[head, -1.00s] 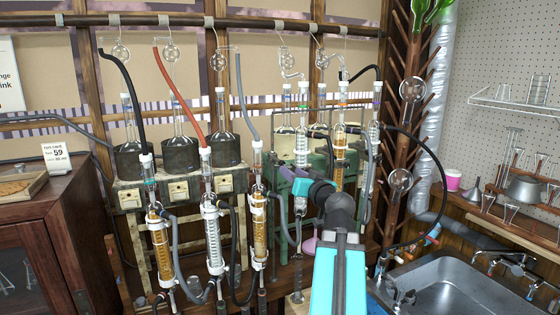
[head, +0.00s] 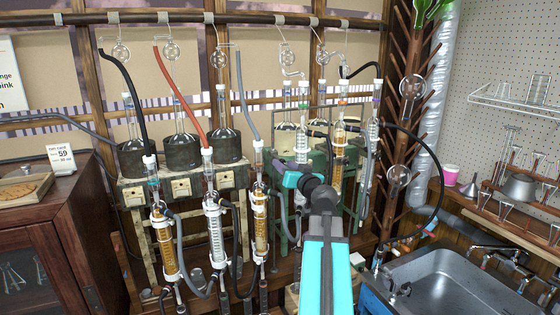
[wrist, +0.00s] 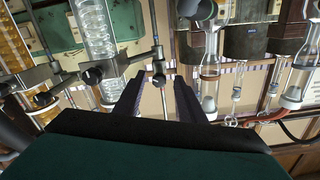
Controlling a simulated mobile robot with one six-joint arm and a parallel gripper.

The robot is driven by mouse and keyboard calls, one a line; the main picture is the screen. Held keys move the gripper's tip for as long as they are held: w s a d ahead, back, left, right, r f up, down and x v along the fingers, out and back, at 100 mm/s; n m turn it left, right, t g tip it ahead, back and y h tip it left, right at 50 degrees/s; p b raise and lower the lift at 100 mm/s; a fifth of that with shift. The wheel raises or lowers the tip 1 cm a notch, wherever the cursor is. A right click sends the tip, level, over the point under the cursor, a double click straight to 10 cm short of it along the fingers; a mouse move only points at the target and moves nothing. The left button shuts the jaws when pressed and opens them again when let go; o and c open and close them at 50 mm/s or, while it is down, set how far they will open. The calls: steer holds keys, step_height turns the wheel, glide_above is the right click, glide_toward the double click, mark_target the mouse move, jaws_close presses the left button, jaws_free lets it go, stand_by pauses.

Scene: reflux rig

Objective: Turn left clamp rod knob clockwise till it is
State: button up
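My gripper (wrist: 157,84) shows in the wrist view as two dark fingers standing apart with a gap between them. A small dark clamp knob (wrist: 158,80) on a thin metal rod (wrist: 155,28) appears in line with that gap; I cannot tell how far beyond the fingertips it is. Which knob is the left clamp rod knob is unclear. In the head view, my gripper (head: 287,174) is in front of the green stand, partly hidden by my wrist.
Front condensers (head: 214,232) with hoses stand left of my arm. More condensers (head: 339,140) stand close behind my gripper. A black hose (head: 437,180) loops to the right, above the metal sink (head: 450,285). Glassware and clamps crowd both sides of my fingers.

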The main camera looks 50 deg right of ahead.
steer(key=shift+p+x, duration=0.5)
steer(key=shift+x, duration=1.15)
jaws_close()
steer(key=shift+a+f, duration=0.1)
steer(key=shift+a, duration=0.15)
steer(key=shift+d, duration=0.15)
